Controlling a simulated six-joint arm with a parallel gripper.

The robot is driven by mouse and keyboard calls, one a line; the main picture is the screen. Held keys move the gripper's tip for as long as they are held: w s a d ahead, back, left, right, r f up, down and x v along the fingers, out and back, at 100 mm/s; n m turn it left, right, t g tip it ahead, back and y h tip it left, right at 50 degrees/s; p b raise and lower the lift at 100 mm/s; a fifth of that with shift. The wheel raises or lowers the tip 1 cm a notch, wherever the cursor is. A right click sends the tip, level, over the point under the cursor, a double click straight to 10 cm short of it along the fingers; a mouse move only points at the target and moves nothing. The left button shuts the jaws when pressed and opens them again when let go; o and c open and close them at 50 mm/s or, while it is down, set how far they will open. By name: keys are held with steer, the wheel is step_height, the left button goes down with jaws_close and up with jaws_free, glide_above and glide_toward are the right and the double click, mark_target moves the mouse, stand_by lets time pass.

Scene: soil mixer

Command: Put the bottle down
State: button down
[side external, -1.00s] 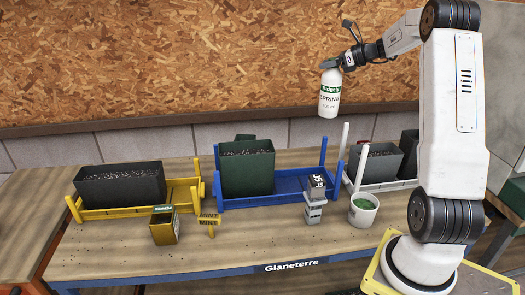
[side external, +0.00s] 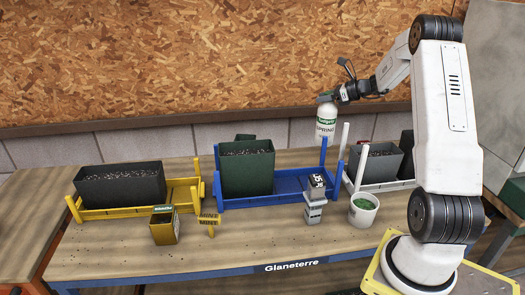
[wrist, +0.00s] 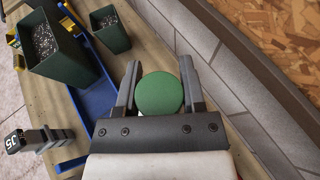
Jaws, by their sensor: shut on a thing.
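A white bottle (side external: 326,125) with a green label band reading "SPRING" hangs upright in my gripper (side external: 327,96), above the back right part of the bench. My gripper is shut on the bottle near its top. In the wrist view, the bottle's round green cap (wrist: 159,94) sits between the two dark fingers of my gripper (wrist: 160,90). In the side view the bottle's lower end is just above or behind the blue tray's right post; the exact gap to the bench cannot be told.
A blue tray (side external: 290,183) holds a green soil planter (side external: 247,170). A yellow tray (side external: 182,190) holds a black planter (side external: 120,187). White posts (side external: 343,145) rise at right.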

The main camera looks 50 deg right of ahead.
mark_target(322, 118)
steer(key=shift+f, duration=0.1)
steer(key=shift+f, duration=3.8)
steer(key=shift+c, duration=0.5)
jaws_free()
steer(key=shift+f, duration=0.15)
step_height(322, 118, up, 20)
steer(key=w+a+r, duration=0.1)
steer(key=w+a, duration=0.3)
steer(key=a, duration=0.5)
steer(key=w+a+r, duration=0.1)
steer(key=w+a, duration=0.4)
steer(key=a, duration=0.5)
